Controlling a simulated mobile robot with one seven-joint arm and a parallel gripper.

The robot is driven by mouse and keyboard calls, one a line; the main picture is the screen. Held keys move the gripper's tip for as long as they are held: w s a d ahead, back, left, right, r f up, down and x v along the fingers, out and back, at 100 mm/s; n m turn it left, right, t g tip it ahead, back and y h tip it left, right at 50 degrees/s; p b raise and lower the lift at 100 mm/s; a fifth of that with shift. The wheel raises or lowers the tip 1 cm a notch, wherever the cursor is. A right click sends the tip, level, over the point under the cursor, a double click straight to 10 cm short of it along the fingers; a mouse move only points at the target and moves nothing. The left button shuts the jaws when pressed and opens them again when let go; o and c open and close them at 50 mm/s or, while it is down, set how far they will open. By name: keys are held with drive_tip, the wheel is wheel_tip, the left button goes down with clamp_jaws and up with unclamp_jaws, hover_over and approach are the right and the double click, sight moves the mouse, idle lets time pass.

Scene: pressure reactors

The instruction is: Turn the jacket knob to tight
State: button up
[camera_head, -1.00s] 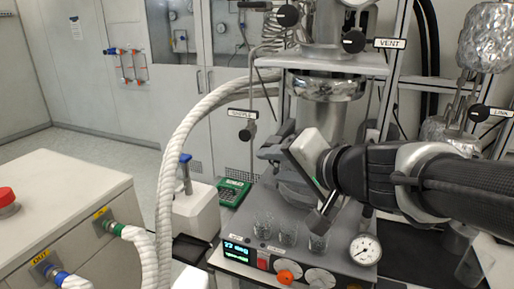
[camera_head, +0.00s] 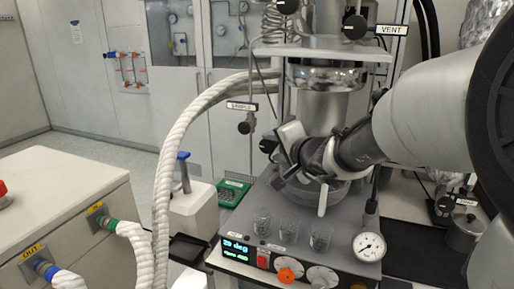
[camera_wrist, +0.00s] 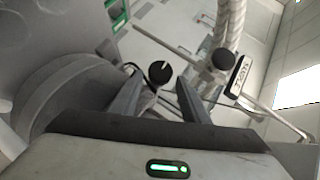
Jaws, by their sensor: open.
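My gripper (camera_head: 285,152) is in front of the lower part of the steel reactor vessel (camera_head: 322,108), above the bench unit. In the wrist view its two dark fingers (camera_wrist: 157,88) are apart with nothing clamped. A round black knob (camera_wrist: 160,72) with a white pointer mark shows in the gap between the fingertips, and I see no contact. No jacket label is legible, so I cannot tell whether this is the jacket knob. A second black knob (camera_wrist: 223,60) stands to the right, beside a label plate (camera_wrist: 240,76). My wrist hides part of the vessel in the head view.
The SAMPLE valve (camera_head: 244,127) and VENT valve (camera_head: 355,27) stand near the frame. Thick white hoses (camera_head: 165,190) run at the left.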

sight(270, 147)
drive_tip(key=x, duration=0.5)
drive_tip(key=shift+w, duration=0.1)
drive_tip(key=c, duration=0.8)
drive_tip(key=shift+f+b, duration=0.2)
drive_tip(key=shift+b, duration=0.1)
